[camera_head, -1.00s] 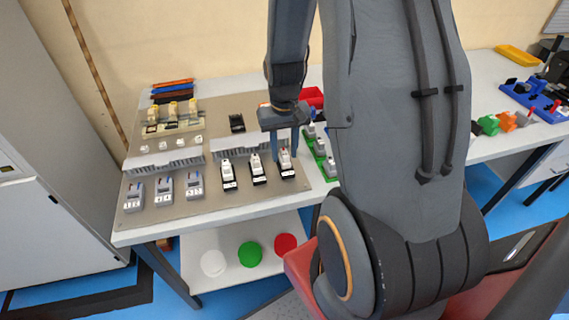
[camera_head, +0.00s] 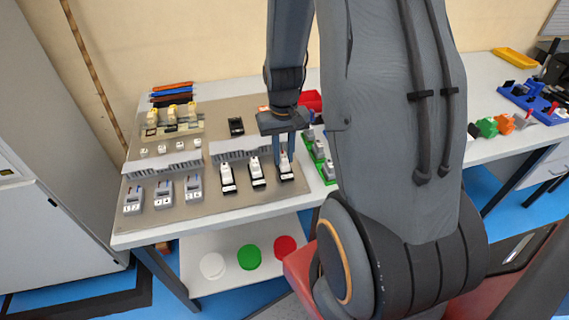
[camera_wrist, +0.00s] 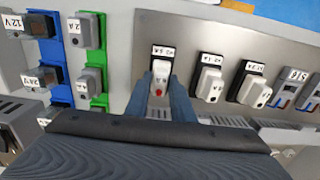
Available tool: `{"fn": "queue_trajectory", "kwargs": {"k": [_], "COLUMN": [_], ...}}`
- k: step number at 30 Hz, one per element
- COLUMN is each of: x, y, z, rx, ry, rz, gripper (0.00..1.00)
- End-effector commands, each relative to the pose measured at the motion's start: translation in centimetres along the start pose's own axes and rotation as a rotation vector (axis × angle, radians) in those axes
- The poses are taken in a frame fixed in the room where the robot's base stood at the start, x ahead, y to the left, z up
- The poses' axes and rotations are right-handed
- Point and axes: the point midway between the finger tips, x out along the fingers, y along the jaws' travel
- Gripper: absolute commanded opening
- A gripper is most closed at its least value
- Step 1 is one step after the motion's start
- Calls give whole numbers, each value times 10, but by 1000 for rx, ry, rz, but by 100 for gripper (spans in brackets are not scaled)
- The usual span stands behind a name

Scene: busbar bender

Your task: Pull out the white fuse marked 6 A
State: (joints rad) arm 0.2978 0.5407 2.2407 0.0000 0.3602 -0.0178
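The white fuse (camera_wrist: 160,76) with a red mark stands in a black holder (camera_wrist: 162,52) whose label looks like 6 A. In the head view this fuse (camera_head: 285,167) is the rightmost of three white fuses in black holders. My gripper (camera_wrist: 160,86) has its two blue fingers on either side of the fuse, close to its sides. I see no clear grip on it, and the gripper looks open. In the head view my gripper (camera_head: 284,150) points down over the fuse and partly hides it.
Two more white fuses (camera_wrist: 209,84) (camera_wrist: 255,90) stand beside it in black holders. A slotted grey duct (camera_head: 240,149) runs behind the row. Grey units on a green rail (camera_wrist: 89,60) stand close on the other side. Grey labelled devices (camera_head: 164,193) stand at the left.

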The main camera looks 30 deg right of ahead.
Motion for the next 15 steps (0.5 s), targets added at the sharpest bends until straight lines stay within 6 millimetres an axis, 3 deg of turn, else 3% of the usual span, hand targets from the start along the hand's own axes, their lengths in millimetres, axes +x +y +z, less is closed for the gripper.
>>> {"fn": "queue_trajectory", "kwargs": {"k": [3,15], "x": [0,-7], "y": [0,0], "z": [0,0], "rx": [0,0], "ry": [0,1], "rz": [0,0], "gripper": [0,0]}}
